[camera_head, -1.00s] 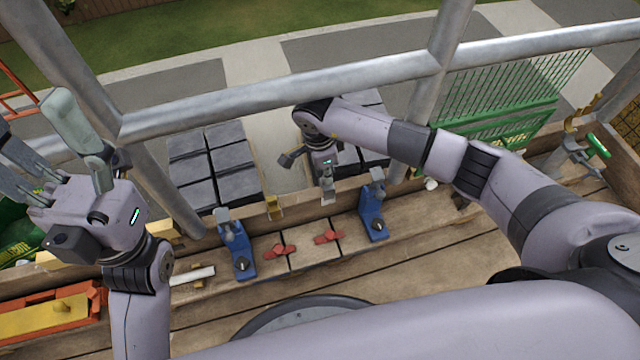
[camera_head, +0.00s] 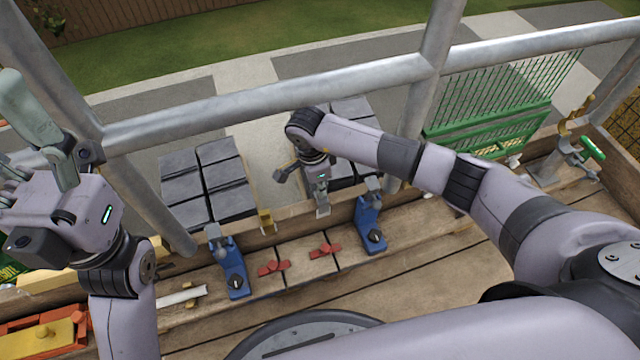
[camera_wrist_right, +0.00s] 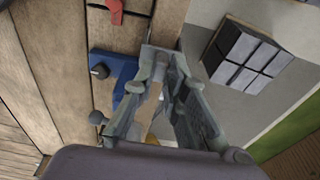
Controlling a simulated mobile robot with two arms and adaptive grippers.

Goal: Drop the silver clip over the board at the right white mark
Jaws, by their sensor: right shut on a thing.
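My right gripper (camera_head: 322,205) points down at the upright wooden board (camera_head: 292,222) along the far edge of the deck, between the two blue clamps. It is shut on a small grey piece, seemingly the silver clip; the fingers largely hide it. In the right wrist view, the gripper (camera_wrist_right: 165,95) has the board's edge showing between its fingers. I cannot tell whether the clip touches the board. The right white mark cannot be made out. My left gripper (camera_head: 25,140) is raised at the left edge, fingers apart, partly cut off.
A left blue clamp (camera_head: 233,268) and a right blue clamp (camera_head: 370,228) stand close to the board. Red pieces (camera_head: 325,250) lie between them. A metal guard rail (camera_head: 270,105) crosses above. Dark tiles (camera_head: 208,185) lie beyond the board. A green rack (camera_head: 490,130) stands right.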

